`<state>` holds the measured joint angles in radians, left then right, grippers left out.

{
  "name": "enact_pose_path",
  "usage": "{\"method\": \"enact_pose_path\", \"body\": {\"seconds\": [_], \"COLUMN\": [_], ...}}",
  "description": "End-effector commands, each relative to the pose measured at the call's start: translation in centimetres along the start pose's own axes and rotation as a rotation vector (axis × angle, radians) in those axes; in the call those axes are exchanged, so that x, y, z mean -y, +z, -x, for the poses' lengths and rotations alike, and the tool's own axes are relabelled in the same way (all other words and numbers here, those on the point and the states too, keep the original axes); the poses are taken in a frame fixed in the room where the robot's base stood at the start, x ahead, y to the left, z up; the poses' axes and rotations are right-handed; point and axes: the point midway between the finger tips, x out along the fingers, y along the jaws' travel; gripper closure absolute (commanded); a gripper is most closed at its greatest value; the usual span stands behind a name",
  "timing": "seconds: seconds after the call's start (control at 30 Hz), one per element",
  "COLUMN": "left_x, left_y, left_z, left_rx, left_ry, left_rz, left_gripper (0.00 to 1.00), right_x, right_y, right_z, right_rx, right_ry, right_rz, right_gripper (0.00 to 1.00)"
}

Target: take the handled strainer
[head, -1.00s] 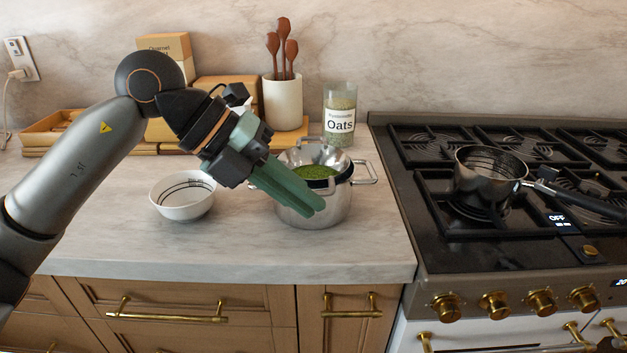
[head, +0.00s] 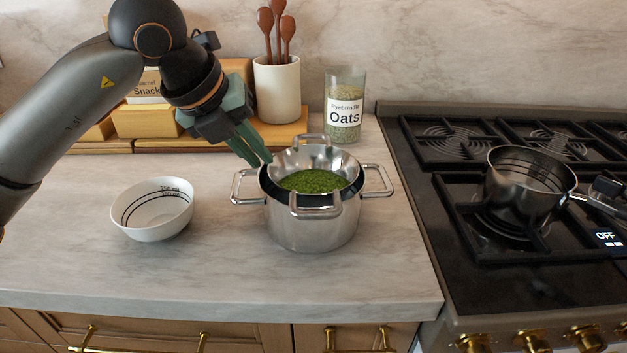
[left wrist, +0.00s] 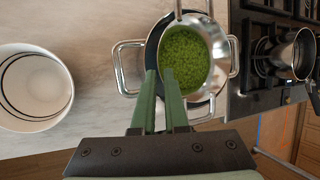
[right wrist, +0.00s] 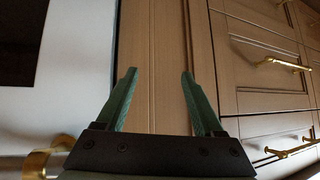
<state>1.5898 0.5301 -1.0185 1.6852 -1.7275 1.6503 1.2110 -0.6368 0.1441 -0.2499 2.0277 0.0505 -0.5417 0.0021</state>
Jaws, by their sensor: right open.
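The handled strainer (head: 315,206) is metal with a dark rim and handles at its front and back. It sits in the steel pot (head: 310,232) and holds green bits that look like peas (head: 312,181). In the left wrist view the strainer (left wrist: 215,62) shows past my fingertips. My left gripper (head: 257,163) is above the pot's back left rim, with its fingers close together but a narrow gap between them. I see nothing held in it; contact with the rim cannot be told. My right gripper (right wrist: 158,75) is open and empty in front of the cabinet doors.
A white bowl (head: 153,212) stands left of the pot. An oats jar (head: 345,105), a utensil crock (head: 277,90) and wooden boxes stand behind. A saucepan (head: 527,190) sits on the stove (head: 470,262) at right. The counter front is clear.

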Motion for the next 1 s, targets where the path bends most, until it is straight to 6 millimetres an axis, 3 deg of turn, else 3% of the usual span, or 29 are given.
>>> {"method": "enact_pose_path", "body": {"seconds": [0.17, 0.5, 0.7, 0.8, 1.0], "left_x": [0.0, 0.0, 0.0, 0.0, 0.0], "left_y": [0.0, -0.1, 0.0, 0.0, 0.0], "left_z": [-1.0, -5.4, -5.5, -5.5, -5.4], "left_rx": [-0.002, -0.001, 0.000, 0.000, 0.000], "left_ry": [-0.001, -0.001, -0.002, -0.002, -0.002], "left_rz": [-0.001, -0.002, -0.002, -0.001, -0.001], "left_gripper": [0.89, 0.89, 0.89, 1.00, 1.00], "right_x": [0.0, 0.0, 0.0, 0.0, 0.0], "right_y": [0.0, 0.0, 0.0, 0.0, 0.0], "right_z": [0.0, 0.0, 0.0, 0.0, 0.0], "right_rx": [0.000, 0.000, 0.000, 0.000, 0.000], "right_ry": [0.000, 0.000, 0.000, 0.000, 0.000], "right_rz": [0.000, -0.001, -0.001, -0.001, 0.000], "right_gripper": [0.31, 0.31, 0.31, 0.31, 0.31]}}
